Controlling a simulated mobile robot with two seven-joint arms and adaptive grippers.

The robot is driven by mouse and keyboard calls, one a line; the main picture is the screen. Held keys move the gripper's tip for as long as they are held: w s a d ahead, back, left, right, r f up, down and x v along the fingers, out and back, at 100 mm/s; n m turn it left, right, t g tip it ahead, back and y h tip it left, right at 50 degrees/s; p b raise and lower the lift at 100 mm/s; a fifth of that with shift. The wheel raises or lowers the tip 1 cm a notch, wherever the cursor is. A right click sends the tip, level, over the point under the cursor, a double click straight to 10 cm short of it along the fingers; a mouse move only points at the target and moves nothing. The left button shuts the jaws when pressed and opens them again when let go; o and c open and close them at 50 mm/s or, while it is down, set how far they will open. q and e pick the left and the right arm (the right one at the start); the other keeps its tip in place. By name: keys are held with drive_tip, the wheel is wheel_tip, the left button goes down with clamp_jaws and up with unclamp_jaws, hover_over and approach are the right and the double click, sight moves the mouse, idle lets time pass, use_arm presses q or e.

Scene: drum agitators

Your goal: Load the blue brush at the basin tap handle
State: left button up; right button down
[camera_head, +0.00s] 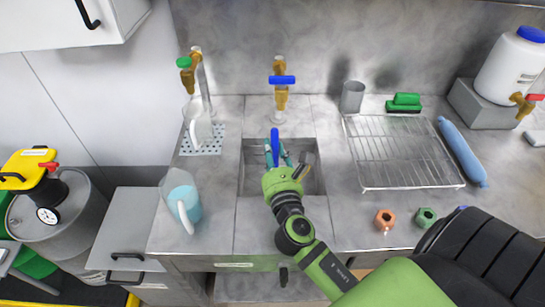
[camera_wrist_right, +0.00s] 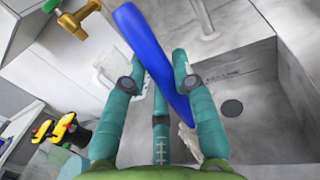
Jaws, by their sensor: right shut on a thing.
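The blue brush (camera_head: 274,146) is in my right gripper (camera_head: 279,158), over the sink basin (camera_head: 312,182). In the right wrist view the long blue brush (camera_wrist_right: 150,52) runs between the teal fingers (camera_wrist_right: 161,70), which are shut on it, and its handle slants to the upper left. Some pale bristles (camera_wrist_right: 187,138) show at its lower end, partly hidden by a finger. The basin tap (camera_head: 280,98) with its blue handle (camera_head: 282,80) stands behind the basin, beyond the brush and apart from it. My left gripper is in neither view.
A green-handled tap (camera_head: 184,62) and a white jug (camera_head: 201,130) stand left of the basin. A pitcher of blue liquid (camera_head: 182,196) is at the front left. A wire rack (camera_head: 400,150), a metal cup (camera_head: 352,97) and a blue roll (camera_head: 462,152) lie to the right.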

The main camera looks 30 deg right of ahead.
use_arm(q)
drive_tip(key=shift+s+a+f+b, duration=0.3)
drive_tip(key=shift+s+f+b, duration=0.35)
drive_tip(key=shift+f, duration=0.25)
use_arm(e)
drive_tip(key=w+d+f, duration=0.3)
drive_tip(key=w+d, duration=0.3)
drive_tip(key=w, duration=0.3)
drive_tip(key=shift+d+f+g, duration=0.15)
drive_tip(key=shift+d+g, duration=0.15)
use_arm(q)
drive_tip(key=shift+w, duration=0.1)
